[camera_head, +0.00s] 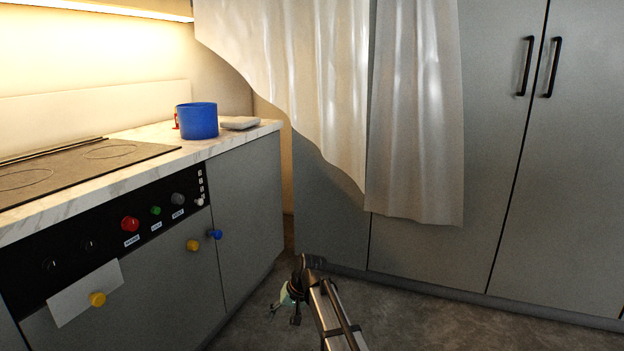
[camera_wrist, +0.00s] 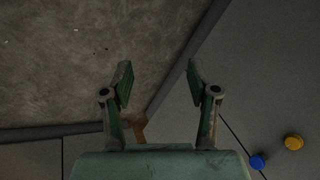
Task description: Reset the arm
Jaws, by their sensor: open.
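My gripper (camera_head: 285,307) hangs low above the grey floor, in front of the lower cabinets in the head view, with my arm reaching up to it from the bottom. In the wrist view my gripper (camera_wrist: 158,80) shows two green fingers spread apart with nothing between them. It touches nothing that I can see. A small brown object (camera_wrist: 136,125) shows behind the left finger in the wrist view, partly hidden; I cannot tell what it is.
Yellow (camera_head: 193,245) and blue (camera_head: 215,234) knobs stick out from the cabinet. A pale curtain (camera_head: 415,120) hangs before tall grey cabinets (camera_head: 560,190). The floor (camera_head: 440,320) is clear.

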